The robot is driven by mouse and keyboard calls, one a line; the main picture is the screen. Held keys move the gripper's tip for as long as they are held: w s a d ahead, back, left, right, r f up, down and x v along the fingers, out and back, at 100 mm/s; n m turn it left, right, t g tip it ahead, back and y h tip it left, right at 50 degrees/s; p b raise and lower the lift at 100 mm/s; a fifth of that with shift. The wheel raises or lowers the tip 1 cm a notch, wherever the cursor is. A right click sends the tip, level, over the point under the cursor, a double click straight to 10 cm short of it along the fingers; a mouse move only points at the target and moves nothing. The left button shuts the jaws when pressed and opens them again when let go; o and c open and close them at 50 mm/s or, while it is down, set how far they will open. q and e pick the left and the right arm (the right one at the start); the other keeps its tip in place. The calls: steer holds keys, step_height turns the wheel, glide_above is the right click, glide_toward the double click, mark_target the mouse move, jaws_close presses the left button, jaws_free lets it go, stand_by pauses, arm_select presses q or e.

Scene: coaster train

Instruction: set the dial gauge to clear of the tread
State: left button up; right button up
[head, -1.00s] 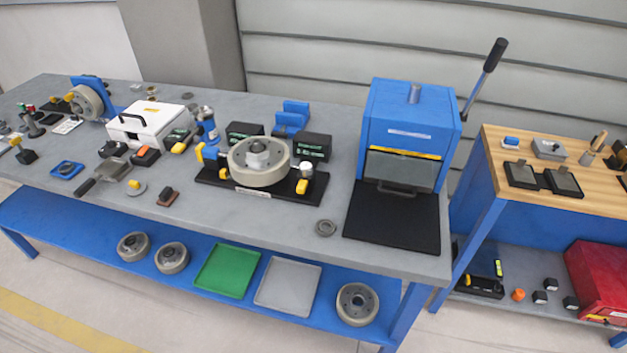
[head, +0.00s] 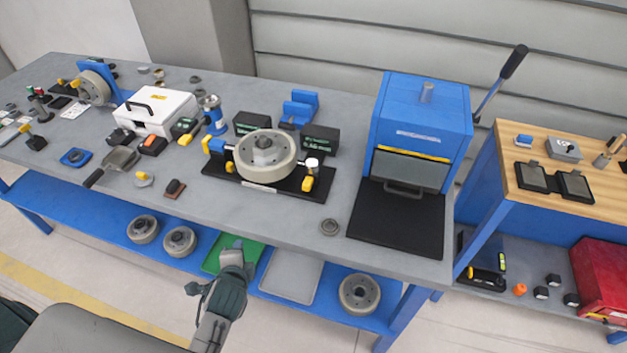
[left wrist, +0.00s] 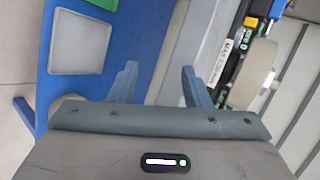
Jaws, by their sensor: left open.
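The runout fixture's black base (head: 222,176) stands on the bench in the head view and carries a grey wheel (head: 266,158) lying flat. A small silver round-topped part (head: 312,165) with a yellow piece (head: 308,184) stands at the wheel's right. A blue and yellow part (head: 214,146) stands at its left. Which one is the dial gauge is too small to tell. My left gripper (head: 232,253) is in front of the bench edge, over the green tray, apart from the fixture. In the left wrist view its fingers (left wrist: 158,84) are spread and empty, with the wheel (left wrist: 260,77) at right.
A blue press (head: 420,120) with a black mat stands right of the fixture. Two black boxes (head: 320,138) are close behind it. Below is a blue shelf with trays (head: 291,275) and wheels. Bench front is mostly clear.

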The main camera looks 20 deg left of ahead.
arm_select(q)
steer(key=w+r+m+t, duration=0.1)
steer(key=w+m, duration=0.1)
steer(key=m, duration=0.1)
steer(key=w+d+r+m+t, duration=0.1)
steer(key=w+r+m, duration=0.1)
steer(key=m, duration=0.1)
steer(key=w+d+r+m+t, duration=0.1)
steer(key=w+r+m+t, duration=0.1)
steer(key=m, duration=0.1)
steer(key=shift+w+d+r, duration=0.1)
steer(key=shift+w+r, duration=0.05)
steer(key=shift+w, duration=0.1)
steer(key=m+t+h, duration=0.4)
steer(key=m+h, duration=0.1)
steer(key=m, duration=0.9)
glide_toward(305, 187)
steer(key=shift+w+d+r, duration=0.1)
steer(key=shift+w, duration=0.3)
steer(key=w, duration=1)
steer(key=shift+w+d, duration=0.1)
steer(key=shift+d, duration=0.1)
jaws_close()
